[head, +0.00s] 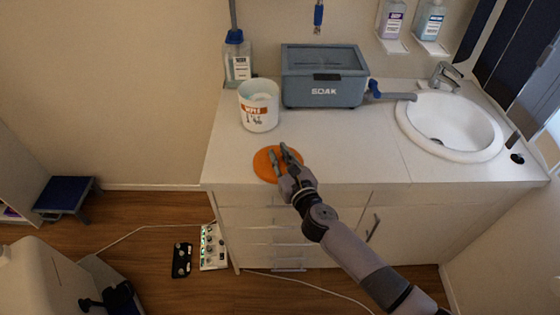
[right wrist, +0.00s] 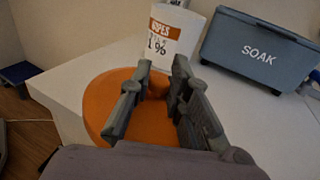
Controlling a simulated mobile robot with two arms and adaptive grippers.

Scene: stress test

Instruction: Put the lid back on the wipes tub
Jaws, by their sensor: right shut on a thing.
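The orange round lid (head: 266,165) lies at the front left of the white counter, or just above it; I cannot tell which. It also shows in the right wrist view (right wrist: 100,103). My right gripper (head: 283,153) is over the lid, its fingers (right wrist: 164,75) shut on the lid's small raised knob. The white wipes tub (head: 259,112) stands upright behind the lid, its top open with white wipes showing inside. In the right wrist view the tub (right wrist: 176,35) is straight beyond the fingertips.
The grey SOAK box (head: 322,88) stands right of the tub, with a blue-handled tap at its side. A bottle (head: 238,62) stands behind the tub. The sink (head: 450,122) is at the right. The counter (head: 355,145) between lid and sink is clear.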

